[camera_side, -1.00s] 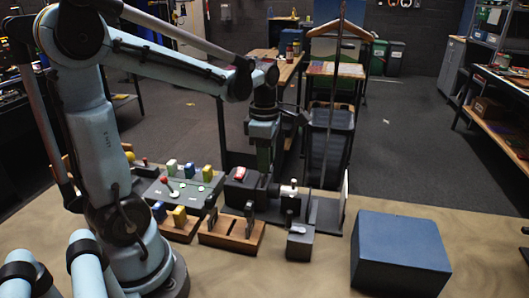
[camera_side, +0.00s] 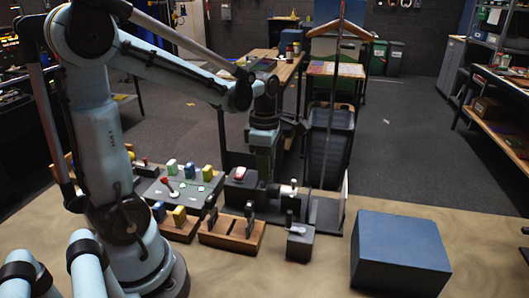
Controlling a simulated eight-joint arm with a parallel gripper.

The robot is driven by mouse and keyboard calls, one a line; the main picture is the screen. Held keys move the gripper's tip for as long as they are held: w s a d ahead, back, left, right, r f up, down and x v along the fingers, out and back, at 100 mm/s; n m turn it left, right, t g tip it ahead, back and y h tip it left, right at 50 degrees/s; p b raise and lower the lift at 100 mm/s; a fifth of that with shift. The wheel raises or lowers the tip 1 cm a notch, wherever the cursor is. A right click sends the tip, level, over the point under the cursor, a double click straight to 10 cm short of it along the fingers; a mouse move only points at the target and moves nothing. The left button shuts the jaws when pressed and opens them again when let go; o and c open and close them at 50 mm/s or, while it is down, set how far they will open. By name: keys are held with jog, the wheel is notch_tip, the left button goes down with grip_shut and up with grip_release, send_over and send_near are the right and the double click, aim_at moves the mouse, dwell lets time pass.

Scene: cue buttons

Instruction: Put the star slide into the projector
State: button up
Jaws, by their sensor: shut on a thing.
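My gripper (camera_side: 263,163) points down over the dark projector (camera_side: 238,194) and is shut on a slide that is mostly hidden between its fingers. The slide's picture cannot be made out, so I cannot tell from it whether it is the star. The fingertips are close behind the lens part of the projector, and I cannot tell whether the slide touches the slot. The projector has a red and white button on top and a pale lens (camera_side: 286,190) on its right. A wooden slide rack (camera_side: 228,241) stands in front, with dark upright slides (camera_side: 249,219) in it.
A grey panel (camera_side: 160,187) with a red lever and coloured blocks lies left of the projector. A smaller wooden rack (camera_side: 183,232) holds blue and yellow pieces. A small grey box (camera_side: 299,245) and a large blue box (camera_side: 400,252) stand to the right. A thin screen (camera_side: 344,202) stands beyond the lens.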

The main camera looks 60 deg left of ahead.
jog(key=shift+f, duration=0.35)
dwell(0.3)
jog(key=o, duration=1.1)
jog(key=shift+o, duration=1)
jog(key=shift+r, duration=0.1)
jog(key=shift+r, duration=3.45)
